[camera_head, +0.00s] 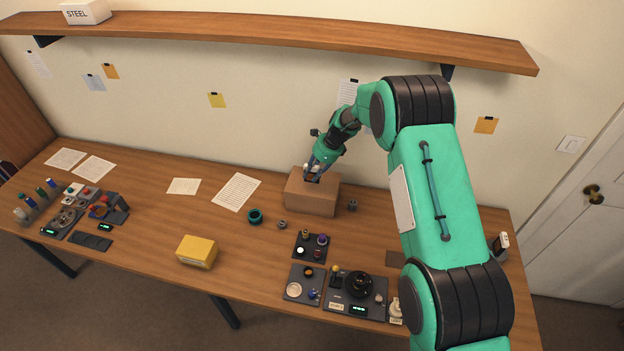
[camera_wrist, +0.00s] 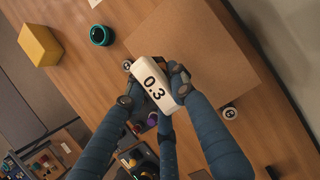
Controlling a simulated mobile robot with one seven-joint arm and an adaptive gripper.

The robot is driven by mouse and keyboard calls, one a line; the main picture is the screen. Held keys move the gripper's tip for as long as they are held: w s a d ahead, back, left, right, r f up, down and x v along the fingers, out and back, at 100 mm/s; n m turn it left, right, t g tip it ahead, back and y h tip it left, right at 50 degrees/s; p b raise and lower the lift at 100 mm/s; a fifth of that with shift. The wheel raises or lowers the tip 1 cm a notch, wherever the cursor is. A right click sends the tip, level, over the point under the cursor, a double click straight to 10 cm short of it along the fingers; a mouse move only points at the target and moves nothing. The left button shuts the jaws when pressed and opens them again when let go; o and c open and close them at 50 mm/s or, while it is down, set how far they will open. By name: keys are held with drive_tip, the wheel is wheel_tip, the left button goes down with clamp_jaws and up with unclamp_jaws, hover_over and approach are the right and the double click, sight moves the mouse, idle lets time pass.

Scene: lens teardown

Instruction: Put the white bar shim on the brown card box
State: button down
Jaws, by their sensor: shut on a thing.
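The white bar shim (camera_wrist: 155,84), a small block marked "0.3", is held between the fingertips of my gripper (camera_wrist: 153,80) in the wrist view. The brown card box (camera_head: 311,198) stands toward the back of the table in the head view, and its flat top fills much of the wrist view (camera_wrist: 195,42). My gripper (camera_head: 313,173) is at the box top in the head view, pointing down. The shim overlaps the edge of the box top in the wrist view. I cannot tell whether it touches the box. In the head view my fingers mostly hide the shim.
A green ring (camera_head: 255,216) and a small grey part (camera_head: 282,225) lie left of the box; another grey part (camera_head: 352,206) is right of it. A yellow box (camera_head: 197,251) is front left. Dark trays of parts (camera_head: 301,256) stand in front. A shelf (camera_head: 270,36) runs above.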

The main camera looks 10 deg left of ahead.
drive_tip(key=shift+w, duration=0.1)
idle(0.3)
drive_tip(key=shift+f, duration=1.75)
drive_tip(key=shift+f, duration=0.15)
drive_tip(key=c, duration=1.4)
unclamp_jaws()
drive_tip(key=shift+c, duration=0.2)
drive_tip(key=v, duration=1.2)
